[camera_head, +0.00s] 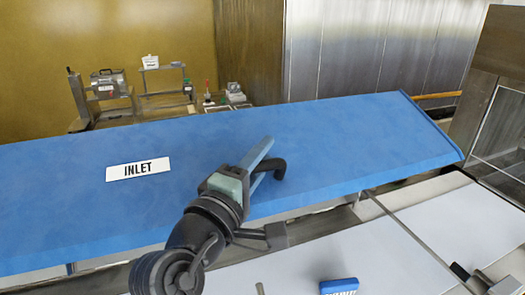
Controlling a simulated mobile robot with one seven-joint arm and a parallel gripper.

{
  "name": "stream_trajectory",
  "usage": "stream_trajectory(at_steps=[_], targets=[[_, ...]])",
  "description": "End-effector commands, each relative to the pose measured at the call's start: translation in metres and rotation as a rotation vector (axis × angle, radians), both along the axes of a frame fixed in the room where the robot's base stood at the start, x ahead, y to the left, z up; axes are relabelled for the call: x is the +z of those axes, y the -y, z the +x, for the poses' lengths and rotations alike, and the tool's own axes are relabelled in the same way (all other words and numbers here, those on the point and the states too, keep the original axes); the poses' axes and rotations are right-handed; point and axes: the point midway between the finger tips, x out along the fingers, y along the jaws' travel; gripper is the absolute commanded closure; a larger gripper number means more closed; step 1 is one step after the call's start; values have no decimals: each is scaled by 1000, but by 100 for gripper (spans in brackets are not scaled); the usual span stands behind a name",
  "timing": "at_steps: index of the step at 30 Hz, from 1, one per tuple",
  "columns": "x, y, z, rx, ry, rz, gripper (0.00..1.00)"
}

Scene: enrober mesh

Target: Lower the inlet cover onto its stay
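One finger lies across the cover's face in the picture. Whether the fingers are closed on the handle cannot be told from this view. A thin dark rod (410,232) runs below the cover's right part; I cannot tell if it is the stay.
White flat panels (330,262) lie below the cover at front right, with a small blue block (339,286) on them. A steel frame (485,85) stands at the right. Behind are a bench with equipment (108,84) and metal wall panels (375,45).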

Motion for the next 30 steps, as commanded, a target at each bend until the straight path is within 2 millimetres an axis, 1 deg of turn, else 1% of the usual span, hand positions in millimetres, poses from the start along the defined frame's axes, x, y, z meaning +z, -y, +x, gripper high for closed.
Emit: stream_trajectory(at_steps=[6,8,12,30], targets=[[0,0,0,0,0,0,66],[0,0,0,0,0,0,74],[0,0,0,0,0,0,100],[0,0,0,0,0,0,100]])
